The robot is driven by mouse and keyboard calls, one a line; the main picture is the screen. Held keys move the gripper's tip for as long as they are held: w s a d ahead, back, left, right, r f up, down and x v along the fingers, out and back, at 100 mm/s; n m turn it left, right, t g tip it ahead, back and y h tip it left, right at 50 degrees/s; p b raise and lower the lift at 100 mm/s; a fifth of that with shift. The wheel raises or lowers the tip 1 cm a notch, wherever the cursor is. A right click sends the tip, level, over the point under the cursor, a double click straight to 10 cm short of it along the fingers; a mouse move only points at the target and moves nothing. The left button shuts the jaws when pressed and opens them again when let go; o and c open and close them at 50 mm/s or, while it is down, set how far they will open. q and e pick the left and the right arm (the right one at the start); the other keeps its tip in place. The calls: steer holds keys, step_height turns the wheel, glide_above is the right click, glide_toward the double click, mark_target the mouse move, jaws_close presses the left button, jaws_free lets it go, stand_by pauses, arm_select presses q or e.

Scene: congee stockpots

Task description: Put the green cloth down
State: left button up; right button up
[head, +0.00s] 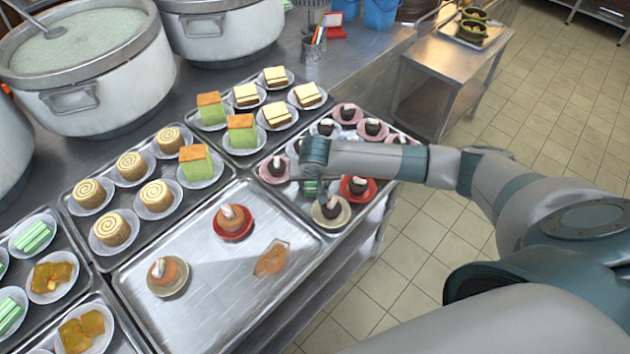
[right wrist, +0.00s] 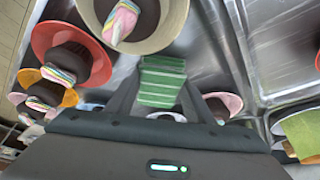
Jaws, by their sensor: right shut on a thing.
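The green cloth (right wrist: 162,82), striped in green and pale green, is between the fingers of my right gripper (right wrist: 160,98) in the right wrist view. The gripper is shut on it. In the head view my right gripper (head: 312,180) is over the far right tray, among the dark cupcakes, and only a small bit of the green cloth (head: 311,188) shows below it. Whether the cloth touches the tray is hard to tell. My left gripper is not in view.
Dark cupcakes on pink, red and cream saucers crowd the far right tray (head: 327,226). The nearer tray (head: 205,262) holds two cupcakes and an orange-brown patch (head: 272,259), with bare metal between. Other trays hold cakes and rolls. Large pots (head: 90,65) stand behind.

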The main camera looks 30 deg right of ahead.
steer(key=shift+s+a+f, duration=0.1)
steer(key=shift+s+f, duration=0.45)
steer(key=shift+f, duration=0.2)
steer(key=o, duration=0.9)
steer(key=shift+f, duration=0.1)
steer(key=shift+a, duration=0.15)
steer(key=shift+d, duration=0.2)
steer(key=shift+w+d+r, duration=0.1)
steer(key=shift+w+r, duration=0.1)
steer(key=shift+r, duration=0.3)
steer(key=v, duration=0.4)
steer(key=b+v, duration=0.1)
steer(key=v, duration=0.3)
steer(key=b+v, duration=0.1)
steer(key=v, duration=0.3)
steer(key=shift+w+r, duration=0.3)
steer(key=shift+w, duration=0.05)
steer(key=shift+s+f, duration=0.1)
